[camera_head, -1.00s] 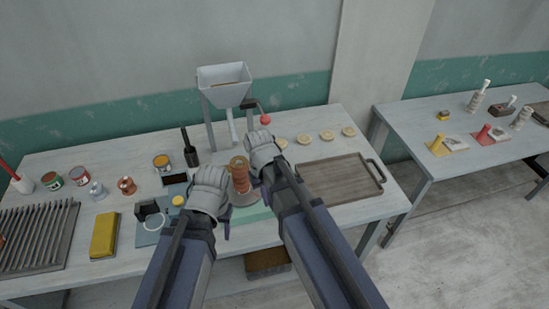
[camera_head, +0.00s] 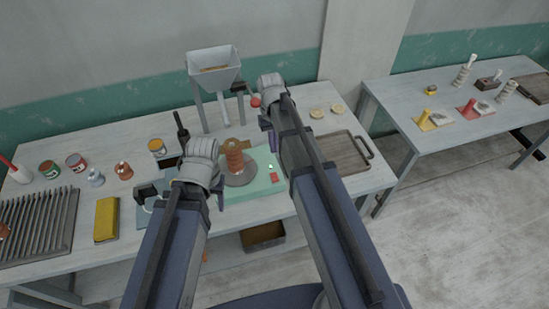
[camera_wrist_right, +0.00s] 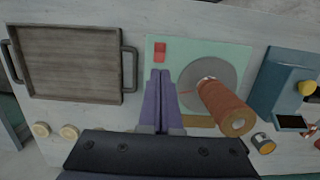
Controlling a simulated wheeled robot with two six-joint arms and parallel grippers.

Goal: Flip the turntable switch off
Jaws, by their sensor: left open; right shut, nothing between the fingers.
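The turntable has a pale green base (camera_head: 240,193) and a grey disc (camera_head: 239,172). A terracotta clay cylinder (camera_head: 234,157) stands on the disc. A red switch (camera_head: 274,178) sits on the base's near right part, beside a small green spot; the switch also shows in the right wrist view (camera_wrist_right: 160,52). My right gripper (camera_wrist_right: 160,73) is shut and empty, its tips over the base beside the disc, close to the switch in that view; contact cannot be told. My left gripper (camera_head: 219,197) is open and empty, left of the disc.
A wooden tray (camera_head: 340,152) lies right of the turntable. A hopper (camera_head: 214,67) on legs stands behind. A yellow block (camera_head: 106,219) and a ribbed rack (camera_head: 37,232) lie on the left. A second table (camera_head: 450,95) stands at the right.

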